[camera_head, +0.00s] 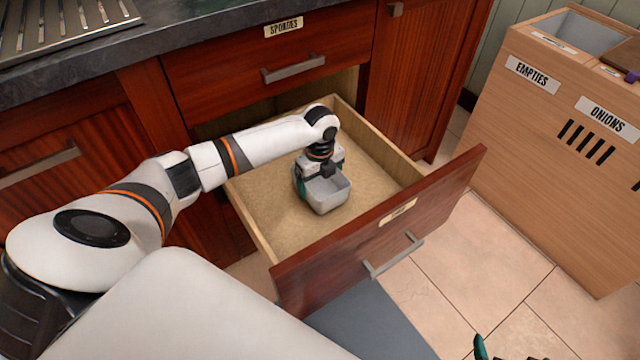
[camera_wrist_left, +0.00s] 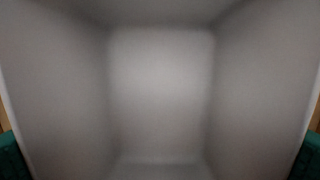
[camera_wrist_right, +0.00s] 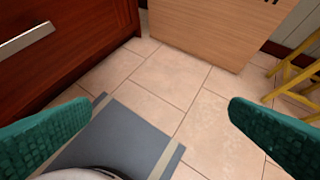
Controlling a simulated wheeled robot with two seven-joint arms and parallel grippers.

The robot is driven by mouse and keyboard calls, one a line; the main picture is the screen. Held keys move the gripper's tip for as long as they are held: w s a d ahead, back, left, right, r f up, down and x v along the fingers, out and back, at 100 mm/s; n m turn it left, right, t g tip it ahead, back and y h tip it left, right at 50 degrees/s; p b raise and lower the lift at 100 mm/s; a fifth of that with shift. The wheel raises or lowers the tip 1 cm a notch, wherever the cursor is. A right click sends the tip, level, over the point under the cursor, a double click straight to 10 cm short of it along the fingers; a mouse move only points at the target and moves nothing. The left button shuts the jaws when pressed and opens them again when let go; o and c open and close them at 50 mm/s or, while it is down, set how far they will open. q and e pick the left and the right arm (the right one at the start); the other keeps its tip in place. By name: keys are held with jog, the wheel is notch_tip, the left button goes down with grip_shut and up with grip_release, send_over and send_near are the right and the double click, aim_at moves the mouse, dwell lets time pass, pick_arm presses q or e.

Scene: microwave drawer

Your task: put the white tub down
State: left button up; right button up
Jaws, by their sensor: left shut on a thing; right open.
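The white tub (camera_head: 328,193) is inside the open drawer, upright as far as I can see, in the middle of the drawer's floor. I cannot tell whether its base touches the floor. My left gripper (camera_head: 318,178) reaches down into the drawer and is shut on the tub. In the left wrist view the tub's inner walls (camera_wrist_left: 160,90) fill the picture, with green fingers at both lower corners. My right gripper (camera_wrist_right: 160,125) is open and empty above the tiled floor. In the head view only a green fingertip of it (camera_head: 480,347) shows.
The open drawer (camera_head: 375,247) has a red-brown front, a bar handle and otherwise bare floor. Above it is a shut drawer labelled SPONGES (camera_head: 275,68). A wooden bin unit (camera_head: 545,150) labelled EMPTIES and ONIONS stands right. A grey mat (camera_head: 375,325) lies in front.

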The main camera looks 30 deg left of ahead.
pick_arm(q)
jog(key=shift+f, duration=0.6)
pick_arm(e)
jog(key=shift+w+a+r+t, duration=0.25)
jog(key=shift+w+r+t, duration=0.35)
jog(key=shift+w, duration=0.15)
pick_arm(q)
jog(key=shift+f, duration=0.1)
jog(key=o, duration=0.7)
